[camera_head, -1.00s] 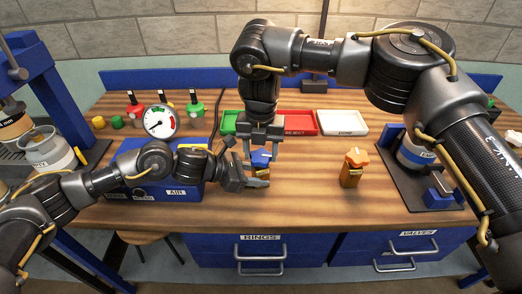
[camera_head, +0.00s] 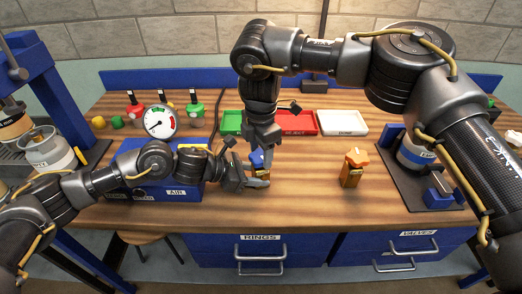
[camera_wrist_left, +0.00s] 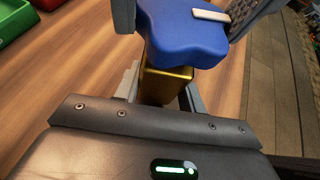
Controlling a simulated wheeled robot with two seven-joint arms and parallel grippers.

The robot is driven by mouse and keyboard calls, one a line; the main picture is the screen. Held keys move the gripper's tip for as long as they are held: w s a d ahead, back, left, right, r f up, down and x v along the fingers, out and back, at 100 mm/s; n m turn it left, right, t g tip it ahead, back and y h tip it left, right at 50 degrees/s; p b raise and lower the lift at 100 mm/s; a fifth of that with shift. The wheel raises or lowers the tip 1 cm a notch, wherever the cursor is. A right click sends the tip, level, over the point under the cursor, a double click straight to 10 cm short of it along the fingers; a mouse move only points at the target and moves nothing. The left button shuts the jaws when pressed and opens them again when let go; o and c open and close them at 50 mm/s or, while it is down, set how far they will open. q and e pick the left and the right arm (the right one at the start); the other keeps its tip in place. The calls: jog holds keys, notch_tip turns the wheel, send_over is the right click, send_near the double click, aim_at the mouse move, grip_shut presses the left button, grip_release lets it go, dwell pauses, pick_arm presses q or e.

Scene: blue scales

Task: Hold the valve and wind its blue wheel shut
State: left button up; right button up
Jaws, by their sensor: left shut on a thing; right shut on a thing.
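The valve has a brass body and a blue wheel (camera_head: 257,158) on top. It stands upright on the wooden bench, partly hidden by my grippers. My left gripper (camera_head: 262,181) is shut on the valve's brass body from the left. In the left wrist view the brass body (camera_wrist_left: 165,85) sits between its fingers, with the blue wheel (camera_wrist_left: 185,35) above it. The wheel bears a white mark. My right gripper (camera_head: 261,153) comes down from above and is shut on the blue wheel; its fingers also show beside the wheel in the left wrist view.
Another brass valve with an orange wheel (camera_head: 356,157) stands to the right. Green, red (camera_head: 297,122) and white trays (camera_head: 343,122) lie behind. A blue AIR box (camera_head: 150,190) with a gauge (camera_head: 160,121) is at left. Bench between the valves is clear.

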aim_at(261, 155)
jog(key=shift+m, duration=1.1)
pick_arm(q)
jog(key=shift+f, duration=0.1)
pick_arm(e)
jog(key=o, duration=1)
notch_tip(261, 155, up, 12)
jog(key=shift+r, duration=0.1)
pick_arm(q)
jog(key=o, duration=0.8)
jog(key=shift+o, duration=0.2)
